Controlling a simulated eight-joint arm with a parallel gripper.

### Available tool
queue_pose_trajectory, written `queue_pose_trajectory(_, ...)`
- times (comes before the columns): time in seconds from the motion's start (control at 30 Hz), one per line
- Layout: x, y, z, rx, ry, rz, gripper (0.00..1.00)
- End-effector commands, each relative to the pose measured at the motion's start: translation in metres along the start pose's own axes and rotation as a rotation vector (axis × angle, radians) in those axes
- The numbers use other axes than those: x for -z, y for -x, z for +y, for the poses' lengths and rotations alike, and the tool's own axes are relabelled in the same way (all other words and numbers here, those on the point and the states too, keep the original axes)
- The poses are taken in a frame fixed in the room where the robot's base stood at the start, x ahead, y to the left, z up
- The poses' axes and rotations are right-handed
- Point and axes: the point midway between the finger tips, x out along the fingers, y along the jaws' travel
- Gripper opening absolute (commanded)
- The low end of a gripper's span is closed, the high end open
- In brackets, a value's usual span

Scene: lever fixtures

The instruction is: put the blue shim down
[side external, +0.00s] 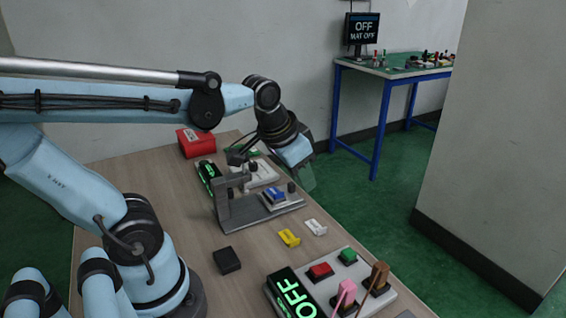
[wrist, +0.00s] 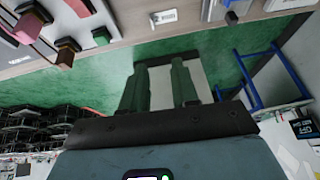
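The blue shim (side external: 274,195) lies on the grey lever fixture (side external: 240,213), on its bed beside a dark knob. In the wrist view a small blue bit (wrist: 228,3) shows at the top edge, likely the same shim. My gripper (side external: 308,178) hangs above and to the right of the fixture, apart from the shim, past the table's edge. In the wrist view my gripper's two fingers (wrist: 160,82) stand apart over the green floor. A pale patch shows between and behind them; I cannot tell what it is. No blue shim is between the fingers.
A yellow shim (side external: 289,238) and a white shim (side external: 315,227) lie in front of the fixture. A black block (side external: 227,260) is left of them. A panel (side external: 388,302) with levers and a lit OFF display (side external: 295,297) is nearest. A red box (side external: 196,142) stands behind.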

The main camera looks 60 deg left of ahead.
Motion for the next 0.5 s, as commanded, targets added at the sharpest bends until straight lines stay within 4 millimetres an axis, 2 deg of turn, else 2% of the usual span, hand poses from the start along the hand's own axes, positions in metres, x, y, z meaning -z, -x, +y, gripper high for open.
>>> queue_pose_trajectory(0.1, -0.014, -0.003, 0.019, -0.025, 0.006, 0.093, 0.29)
queue_pose_trajectory(0.2, -0.020, -0.006, 0.028, -0.042, 0.014, 0.145, 0.29)
queue_pose_trajectory(0.5, -0.023, -0.007, 0.034, -0.053, 0.021, 0.179, 0.29)
